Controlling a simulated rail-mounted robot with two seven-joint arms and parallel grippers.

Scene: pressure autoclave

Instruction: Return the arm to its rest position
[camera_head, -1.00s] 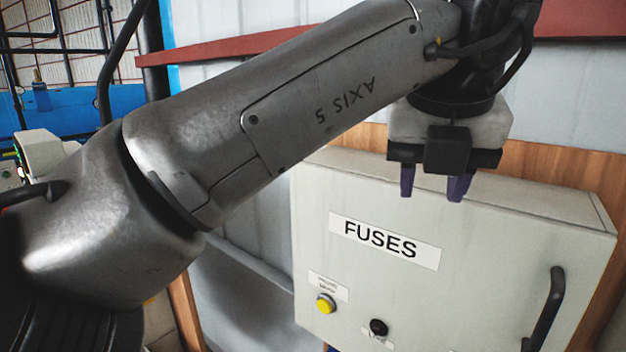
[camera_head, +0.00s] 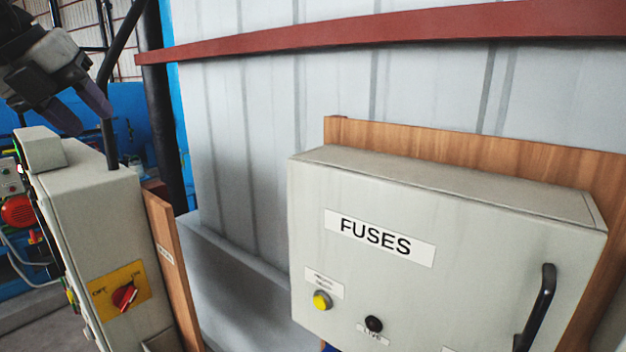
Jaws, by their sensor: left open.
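My left gripper (camera_head: 78,112) is in the upper left corner of the head view, with its two dark purple fingers apart and nothing between them. It points down and to the right, and in the picture it lies over the top of the grey control cabinet at the left. I cannot tell how far it is from that cabinet. Most of the left arm is outside the picture. My right gripper is not in view.
A grey fuse box (camera_head: 440,235) with a black handle, yellow button and black knob hangs on a wooden board (camera_head: 430,150). The control cabinet (camera_head: 95,215) has a red rotary switch (camera_head: 124,295). A red rail (camera_head: 400,30) crosses the pale wall. Space before the fuse box is clear.

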